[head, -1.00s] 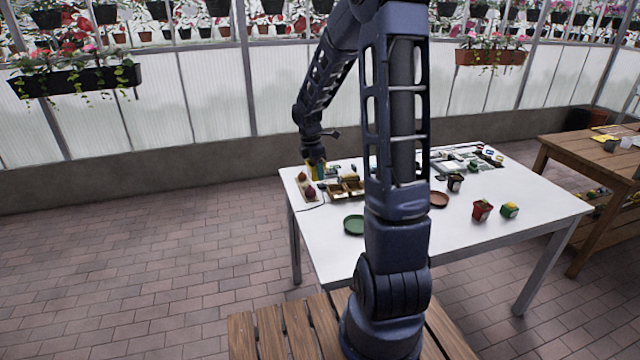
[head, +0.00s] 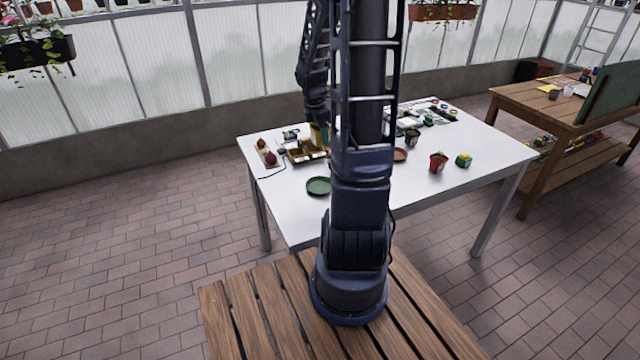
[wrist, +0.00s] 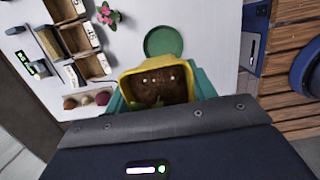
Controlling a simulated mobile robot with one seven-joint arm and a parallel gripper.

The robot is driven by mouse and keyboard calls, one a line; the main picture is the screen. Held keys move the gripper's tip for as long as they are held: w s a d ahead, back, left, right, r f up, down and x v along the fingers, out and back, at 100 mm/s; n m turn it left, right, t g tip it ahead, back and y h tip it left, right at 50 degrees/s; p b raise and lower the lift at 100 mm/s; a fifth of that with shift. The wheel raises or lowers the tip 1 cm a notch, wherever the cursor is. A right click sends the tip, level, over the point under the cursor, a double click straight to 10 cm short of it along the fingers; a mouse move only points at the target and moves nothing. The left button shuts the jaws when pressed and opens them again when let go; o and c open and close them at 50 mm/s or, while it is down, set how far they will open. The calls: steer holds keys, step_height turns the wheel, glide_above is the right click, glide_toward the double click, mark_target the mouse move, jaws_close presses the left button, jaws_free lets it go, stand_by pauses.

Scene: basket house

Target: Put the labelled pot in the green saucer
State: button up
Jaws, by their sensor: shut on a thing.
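My gripper (wrist: 160,92) is shut on a yellow pot (wrist: 128,86) filled with dark soil; teal finger parts show on both sides. In the head view the yellow pot (head: 320,133) hangs beside my arm, above the back of the white table, close to the brown tray's right end. No label shows on the side I see. The green saucer (head: 318,186) lies flat and empty near the table's front edge. In the wrist view the green saucer (wrist: 163,40) shows just beyond the pot's rim, apart from it.
A brown compartment tray (head: 305,156) and a pale tray with round reddish things (head: 267,157) stand at the table's left. A terracotta saucer (head: 400,155), a red pot (head: 438,163), a black pot (head: 412,137) and a small yellow-green item (head: 463,160) are to the right.

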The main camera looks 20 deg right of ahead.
step_height(320, 180, down, 20)
steer(key=shift+r, duration=0.25)
stand_by(0.5)
steer(key=o, duration=0.7)
steer(key=shift+f, duration=0.15)
steer(key=shift+o, duration=0.6)
